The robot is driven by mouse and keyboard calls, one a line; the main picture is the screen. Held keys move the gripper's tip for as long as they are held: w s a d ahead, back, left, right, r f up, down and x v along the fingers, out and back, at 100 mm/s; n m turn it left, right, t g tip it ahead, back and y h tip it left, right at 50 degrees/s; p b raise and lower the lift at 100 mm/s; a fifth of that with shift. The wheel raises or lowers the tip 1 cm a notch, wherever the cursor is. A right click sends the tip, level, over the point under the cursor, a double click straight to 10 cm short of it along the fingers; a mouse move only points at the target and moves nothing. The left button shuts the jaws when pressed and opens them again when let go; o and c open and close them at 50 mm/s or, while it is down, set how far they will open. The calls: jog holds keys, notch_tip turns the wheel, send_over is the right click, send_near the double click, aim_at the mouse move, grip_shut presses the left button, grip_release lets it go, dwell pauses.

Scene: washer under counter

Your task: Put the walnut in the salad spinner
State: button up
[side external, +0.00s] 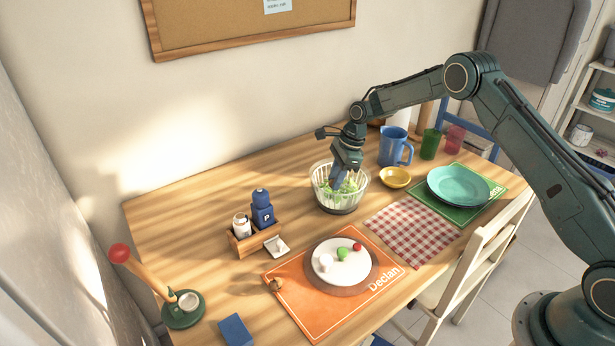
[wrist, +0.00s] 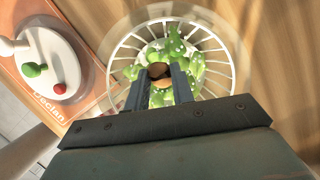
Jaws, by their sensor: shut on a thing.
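The walnut (wrist: 160,84), brown and round, is between the fingertips of my gripper (wrist: 160,76) in the wrist view. The salad spinner (side external: 319,185) is a clear bowl with a white slotted basket (wrist: 222,55) and a dark base, with green leaves (wrist: 190,45) inside. In the side view my gripper (side external: 339,182) points down into the bowl's opening, just over the leaves. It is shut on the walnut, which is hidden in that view. I cannot tell whether the walnut touches the leaves.
A yellow bowl (side external: 395,178) and blue pitcher (side external: 393,146) stand right of the spinner. A wooden caddy (side external: 254,243) with bottles stands left. A white plate (side external: 341,274) on an orange placemat (side external: 300,305) is in front; a small brown object (side external: 275,285) lies on the mat's left edge.

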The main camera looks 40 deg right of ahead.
aim_at(347, 189)
jog(key=shift+f, duration=0.6)
jog(key=o, duration=1)
jog(key=shift+c, duration=0.2)
jog(key=shift+r, duration=0.1)
jog(key=shift+r, duration=0.45)
jog(key=v, duration=1.2)
jog(key=shift+r, duration=0.15)
